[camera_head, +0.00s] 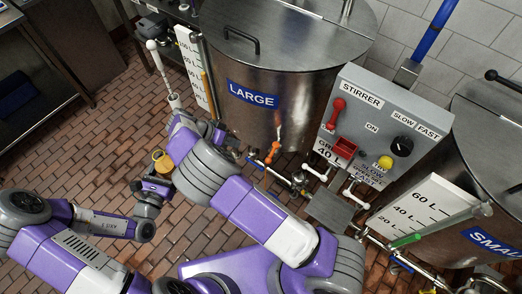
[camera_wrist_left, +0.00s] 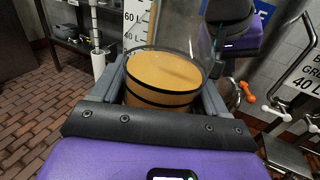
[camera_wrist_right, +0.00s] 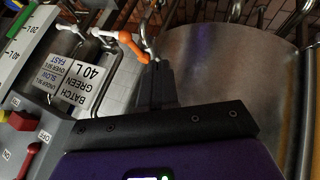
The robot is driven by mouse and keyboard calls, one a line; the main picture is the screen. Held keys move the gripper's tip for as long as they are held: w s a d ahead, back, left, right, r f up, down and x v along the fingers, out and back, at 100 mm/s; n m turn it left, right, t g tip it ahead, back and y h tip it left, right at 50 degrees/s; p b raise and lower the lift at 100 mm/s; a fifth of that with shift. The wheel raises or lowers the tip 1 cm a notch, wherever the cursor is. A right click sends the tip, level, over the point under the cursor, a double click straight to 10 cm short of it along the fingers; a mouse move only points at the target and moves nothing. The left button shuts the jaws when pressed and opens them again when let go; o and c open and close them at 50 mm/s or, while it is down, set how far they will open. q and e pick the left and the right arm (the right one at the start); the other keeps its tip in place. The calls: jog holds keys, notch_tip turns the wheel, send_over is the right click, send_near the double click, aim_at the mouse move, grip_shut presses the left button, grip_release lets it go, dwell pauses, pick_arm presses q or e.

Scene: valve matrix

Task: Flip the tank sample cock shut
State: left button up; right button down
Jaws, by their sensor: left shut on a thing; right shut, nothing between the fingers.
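An orange lever (camera_head: 272,152) sits on the pipework at the foot of the LARGE tank (camera_head: 290,100). Another orange lever (camera_head: 278,122) stands upright in front of the tank wall. I cannot tell which belongs to the sample cock. My right gripper (camera_head: 249,156) is shut and empty beside the lower lever. In the right wrist view its fingertips (camera_wrist_right: 157,67) are close to the end of an orange lever (camera_wrist_right: 130,46); contact is unclear. My left gripper (camera_wrist_left: 163,85) is shut on a clear jar of amber liquid (camera_wrist_left: 165,72), which also shows in the head view (camera_head: 161,163).
A grey control box (camera_head: 375,120) with a red stirrer lever stands right of the tank. White-handled valves (camera_head: 316,172) and pipes crowd below it. The SMALL tank (camera_head: 480,200) is at the far right. Brick floor (camera_head: 90,150) is open at the left.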

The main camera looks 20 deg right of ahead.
aim_at(271, 155)
jog(key=shift+f, duration=0.1)
jog(key=s+d+f, duration=0.2)
jog(key=d+f, duration=0.4)
jog(key=d, duration=0.3)
jog(key=shift+s+d+f, duration=0.2)
jog(key=shift+d+f, duration=0.05)
jog(key=shift+f, duration=0.1)
